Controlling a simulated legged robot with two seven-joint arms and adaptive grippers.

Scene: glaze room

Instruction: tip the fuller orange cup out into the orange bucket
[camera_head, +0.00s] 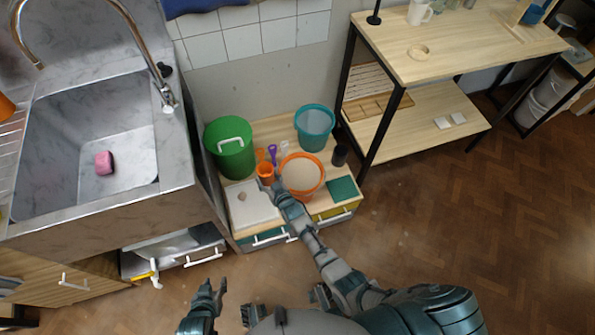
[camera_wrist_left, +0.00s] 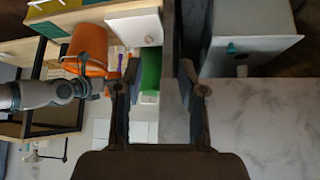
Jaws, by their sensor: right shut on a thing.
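An orange cup (camera_head: 265,171) is at the left side of the orange bucket (camera_head: 319,187) on the low cabinet. My right gripper (camera_head: 273,185) is at this cup and shut on it; its fingers are small and partly hidden. I cannot tell the cup's contents or tilt. The bucket is upright with a beige inside; it also shows in the left wrist view (camera_wrist_left: 88,45). An orange thing (camera_head: 5,109), perhaps another cup, is cut off at the left edge by the drying rack. My left gripper (camera_head: 214,290) is low in front of the cabinets, open and empty in the left wrist view (camera_wrist_left: 160,95).
A green bucket (camera_head: 222,163) and a teal bucket (camera_head: 314,139) stand behind. A purple scoop (camera_head: 272,153), a dark cup (camera_head: 340,155) and a green sponge-like square (camera_head: 342,189) are near the orange bucket. A sink (camera_head: 65,160) is left; a shelf table (camera_head: 450,50) is right.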

